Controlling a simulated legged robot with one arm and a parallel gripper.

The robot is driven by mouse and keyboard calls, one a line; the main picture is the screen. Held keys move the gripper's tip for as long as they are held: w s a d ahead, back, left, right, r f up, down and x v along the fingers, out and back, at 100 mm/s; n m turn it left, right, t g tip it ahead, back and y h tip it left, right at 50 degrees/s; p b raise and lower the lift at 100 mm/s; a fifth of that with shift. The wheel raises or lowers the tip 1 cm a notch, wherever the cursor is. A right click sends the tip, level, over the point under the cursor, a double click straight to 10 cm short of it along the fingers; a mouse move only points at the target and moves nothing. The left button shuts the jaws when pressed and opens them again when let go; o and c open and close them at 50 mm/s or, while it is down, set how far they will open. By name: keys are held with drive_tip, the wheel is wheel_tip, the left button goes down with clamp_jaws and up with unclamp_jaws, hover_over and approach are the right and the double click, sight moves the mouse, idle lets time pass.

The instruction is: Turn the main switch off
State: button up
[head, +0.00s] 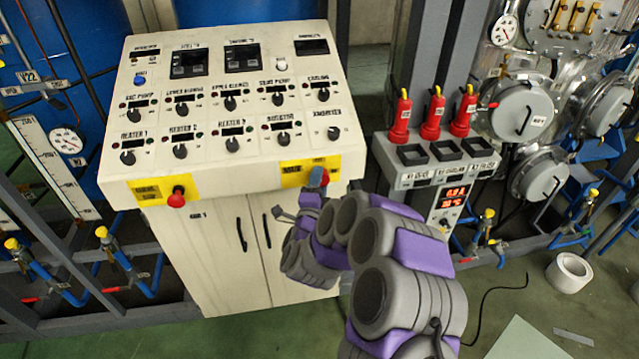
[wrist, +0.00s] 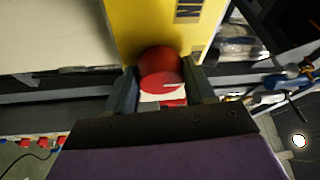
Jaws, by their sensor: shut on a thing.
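The main switch is a red round knob (wrist: 159,64) on a yellow plate (wrist: 140,25), seen in the wrist view. A pale line shows on the knob's face. My gripper (wrist: 162,84) has one finger on each side of the knob and is shut on it. In the head view the yellow plate (head: 294,174) is at the lower right of the cream control console (head: 232,150). My gripper (head: 317,181) reaches the right end of that plate and mostly hides the knob there.
A red button (head: 176,198) on another yellow plate sits at the console's lower left. Black dials cover the sloped panel. Right of my arm stands a grey unit (head: 410,180) with red-handled tools (head: 432,117). A white roll (head: 569,272) lies on the green floor.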

drive_tip(key=shift+s+f, duration=0.1)
drive_tip(key=shift+f, duration=0.15)
drive_tip(key=o, duration=1)
drive_tip(key=shift+a, duration=0.25)
drive_tip(key=shift+o, duration=0.2)
drive_tip(key=shift+r, duration=0.1)
drive_tip(key=shift+d, duration=0.1)
